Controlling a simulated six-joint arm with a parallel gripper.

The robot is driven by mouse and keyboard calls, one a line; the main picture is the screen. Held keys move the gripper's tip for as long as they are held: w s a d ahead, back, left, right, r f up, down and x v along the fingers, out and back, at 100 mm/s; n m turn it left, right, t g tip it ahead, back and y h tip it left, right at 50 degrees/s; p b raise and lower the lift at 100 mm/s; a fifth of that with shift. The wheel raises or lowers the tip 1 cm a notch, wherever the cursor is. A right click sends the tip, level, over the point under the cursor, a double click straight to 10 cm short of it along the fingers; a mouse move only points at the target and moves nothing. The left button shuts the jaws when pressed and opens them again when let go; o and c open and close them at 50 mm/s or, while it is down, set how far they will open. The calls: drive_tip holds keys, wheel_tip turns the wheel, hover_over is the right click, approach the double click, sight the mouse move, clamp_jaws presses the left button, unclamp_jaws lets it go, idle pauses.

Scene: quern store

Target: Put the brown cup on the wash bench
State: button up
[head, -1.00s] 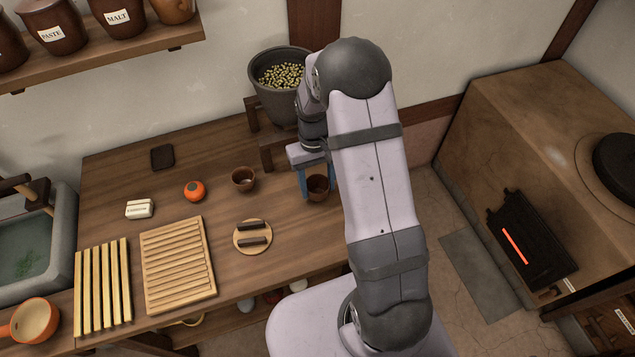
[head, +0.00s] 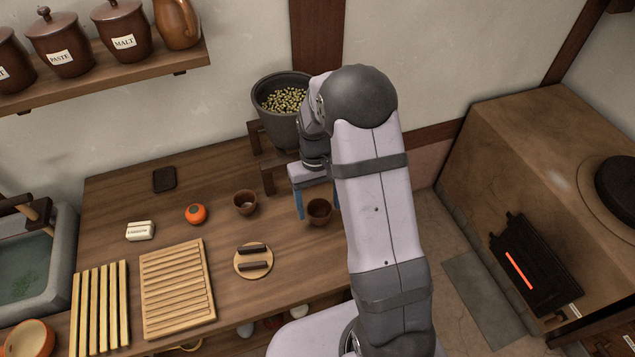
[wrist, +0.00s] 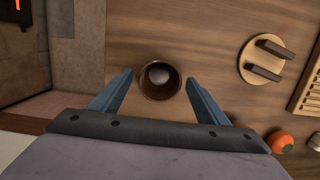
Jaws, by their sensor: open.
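A brown cup (head: 319,212) stands upright on the wooden counter, near its right end. It shows from above in the wrist view (wrist: 160,80), with a pale spot at its bottom. My gripper (head: 318,200) is open, with one blue finger on each side of this cup. In the wrist view my fingers (wrist: 160,85) are apart from the cup, with gaps on both sides. A second, similar brown cup (head: 245,203) stands to the left. No label marks the wash bench; a grey stone basin (head: 62,250) with water is at the far left.
A pot of pale green pellets (head: 262,128) stands behind my gripper. A stove (head: 500,140) stands right, across a floor gap.

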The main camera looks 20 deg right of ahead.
sight(317, 214)
wheel_tip(317, 214, up, 10)
drive_tip(key=w+b, duration=0.1)
drive_tip(key=w, duration=0.1)
drive_tip(key=s+a+f+t, duration=0.1)
drive_tip(key=s+a, duration=0.1)
drive_tip(key=s, duration=0.7)
drive_tip(key=s+a, duration=0.2)
drive_tip(key=s, duration=0.8)
drive_tip(key=shift+f+t, duration=0.35)
drive_tip(key=shift+t, duration=0.05)
wheel_tip(317, 214, up, 4)
drive_tip(key=p, duration=0.3)
drive_tip(key=shift+f, duration=0.1)
